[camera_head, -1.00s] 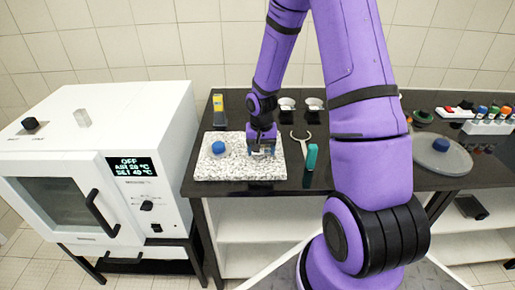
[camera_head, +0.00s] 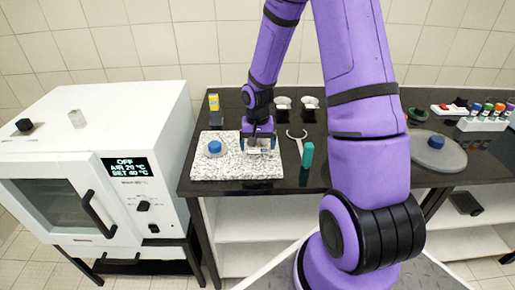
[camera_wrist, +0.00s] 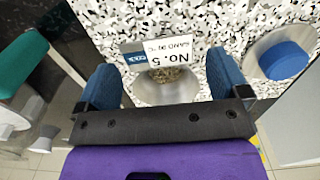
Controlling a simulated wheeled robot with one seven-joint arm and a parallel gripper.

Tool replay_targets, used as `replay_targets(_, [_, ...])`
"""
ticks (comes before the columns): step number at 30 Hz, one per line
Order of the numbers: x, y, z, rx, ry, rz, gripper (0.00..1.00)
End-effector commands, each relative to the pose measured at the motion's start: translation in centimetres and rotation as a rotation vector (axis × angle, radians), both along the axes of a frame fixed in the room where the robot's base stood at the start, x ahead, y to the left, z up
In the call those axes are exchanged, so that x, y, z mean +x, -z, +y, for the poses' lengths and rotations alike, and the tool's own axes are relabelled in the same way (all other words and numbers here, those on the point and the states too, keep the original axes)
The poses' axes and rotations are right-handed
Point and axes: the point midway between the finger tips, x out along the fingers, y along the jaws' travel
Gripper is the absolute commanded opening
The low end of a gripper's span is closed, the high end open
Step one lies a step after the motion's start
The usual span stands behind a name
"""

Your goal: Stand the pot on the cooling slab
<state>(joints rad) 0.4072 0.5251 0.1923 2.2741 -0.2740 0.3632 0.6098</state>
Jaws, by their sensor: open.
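The cooling slab (camera_head: 205,170) is a pale, black-speckled stone plate on the left of the dark bench. The pot (camera_wrist: 165,91) is a small metal cup holding brown grains, with a tag reading No. 5 SAND 91 °C. It stands on the right part of the slab, also visible in the head view (camera_head: 262,151). My gripper (camera_wrist: 164,82) is open, its blue fingers on either side of the pot with visible gaps. In the head view my gripper (camera_head: 259,142) is just above and behind the pot, partly hiding it. Whether a finger touches the pot lower down is unclear.
A metal dish with a blue top (camera_head: 214,147) shares the slab on the left. Tongs (camera_head: 297,136) and a teal-handled object (camera_head: 307,154) lie right of the slab. Two white cups (camera_head: 283,103) stand behind. A white oven (camera_head: 110,165) stands at left.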

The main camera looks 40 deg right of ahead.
Motion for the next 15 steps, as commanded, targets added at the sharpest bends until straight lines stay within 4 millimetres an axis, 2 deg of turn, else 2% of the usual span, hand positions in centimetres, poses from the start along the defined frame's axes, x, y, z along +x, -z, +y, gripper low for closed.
replay_targets(9, [0.1, -6.1, -0.1, -0.002, 0.003, -0.005, 0.93])
replay_targets(15, [0.0, -8.9, 0.0, -0.001, 0.001, -0.003, 0.93])
